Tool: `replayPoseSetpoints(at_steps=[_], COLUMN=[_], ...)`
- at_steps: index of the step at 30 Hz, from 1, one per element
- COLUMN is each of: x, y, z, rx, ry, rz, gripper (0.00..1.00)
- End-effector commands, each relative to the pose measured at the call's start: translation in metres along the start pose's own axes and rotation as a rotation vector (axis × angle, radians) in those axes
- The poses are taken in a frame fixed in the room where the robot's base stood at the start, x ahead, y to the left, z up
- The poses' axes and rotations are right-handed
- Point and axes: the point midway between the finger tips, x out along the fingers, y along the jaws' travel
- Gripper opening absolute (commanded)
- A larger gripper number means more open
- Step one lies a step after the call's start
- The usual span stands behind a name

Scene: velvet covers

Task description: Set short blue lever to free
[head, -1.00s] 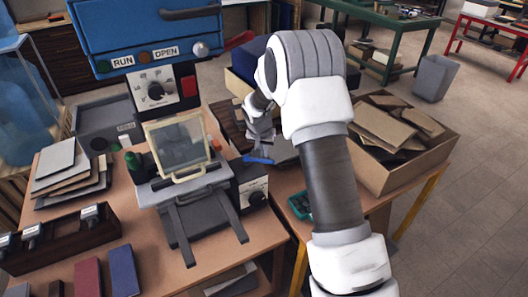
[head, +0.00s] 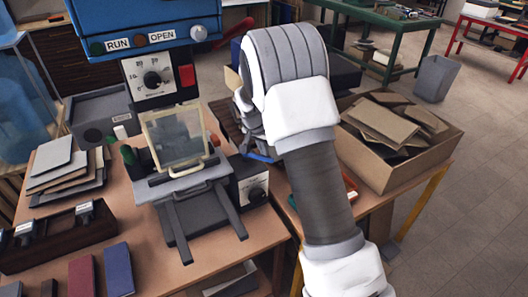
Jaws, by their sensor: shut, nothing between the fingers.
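The short blue lever (head: 258,157) shows as a small blue strip right of the clear-windowed guard, low beside the press. My arm covers its right part. My gripper (head: 256,148) points down right at the lever, shut with nothing held. Its fingertips are partly hidden behind my arm, so I cannot tell whether they touch the lever. No mark for the free position can be read from here.
The blue press head (head: 145,22) with RUN and OPEN labels stands at the upper left. The framed guard (head: 175,137) sits below it. A grey dial box (head: 250,184) is just below the lever. A cardboard box of boards (head: 385,160) stands to the right.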

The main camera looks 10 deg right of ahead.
Motion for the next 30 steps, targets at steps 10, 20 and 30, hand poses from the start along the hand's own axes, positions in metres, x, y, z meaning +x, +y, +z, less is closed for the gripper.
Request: replayPoseSetpoints(at_steps=[10,20,30], x=[-0.004,-0.01,-0.012], y=[0.0,-0.001,-0.003], z=[0.018,0.03,0.035], rx=[0.27,0.483,0.478], ry=[0.001,0.0,-0.001], rz=[0.1,0.179,0.176], gripper=[0.0,0.0,0.0])
